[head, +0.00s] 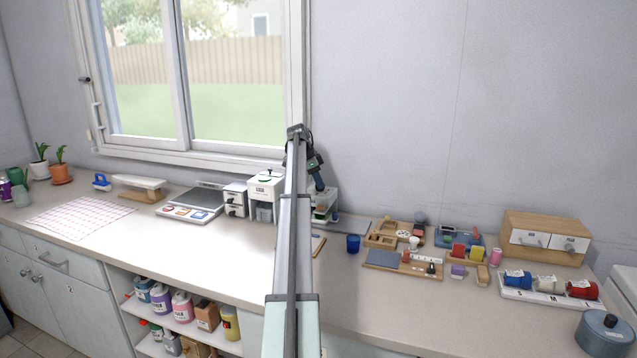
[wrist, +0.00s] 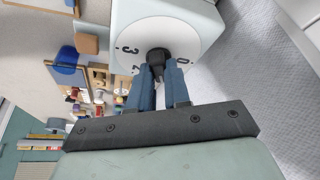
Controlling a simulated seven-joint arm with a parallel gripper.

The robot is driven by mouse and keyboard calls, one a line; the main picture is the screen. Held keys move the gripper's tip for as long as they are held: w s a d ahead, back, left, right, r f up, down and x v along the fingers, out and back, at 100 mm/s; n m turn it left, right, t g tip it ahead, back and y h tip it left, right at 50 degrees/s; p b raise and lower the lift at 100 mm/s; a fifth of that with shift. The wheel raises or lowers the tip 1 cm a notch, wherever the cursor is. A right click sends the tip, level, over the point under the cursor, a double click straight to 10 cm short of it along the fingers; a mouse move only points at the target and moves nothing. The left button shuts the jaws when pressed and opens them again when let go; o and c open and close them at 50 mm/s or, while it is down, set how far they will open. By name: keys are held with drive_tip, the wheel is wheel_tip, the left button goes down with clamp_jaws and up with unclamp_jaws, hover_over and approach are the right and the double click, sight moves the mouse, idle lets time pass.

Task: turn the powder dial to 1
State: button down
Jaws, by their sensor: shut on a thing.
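The powder dial (wrist: 190,35) is a round white face with black numbers on a pale box, at the top of the wrist view. A 0, a 2 and a 3 can be read; the 1 is not visible, and the fingers cover the lower part of the face. A black knob (wrist: 157,54) sits at its middle. My gripper (wrist: 160,70) has its two blue fingers shut on the knob. Which number the knob points to cannot be told. In the head view my gripper (head: 317,178) is at the pale dispenser (head: 331,196), partly hidden by my arm.
A white machine (head: 266,187) and a scale (head: 195,201) stand left of my arm. A blue cup (head: 353,243), wooden trays (head: 403,265) and a drawer box (head: 545,226) are to the right. The wall is close behind. The front middle counter is clear.

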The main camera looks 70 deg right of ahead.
drive_tip(key=c, duration=1.1)
unclamp_jaws()
drive_tip(key=v, duration=1.4)
drive_tip(key=shift+f, duration=0.1)
drive_tip(key=shift+w, duration=0.1)
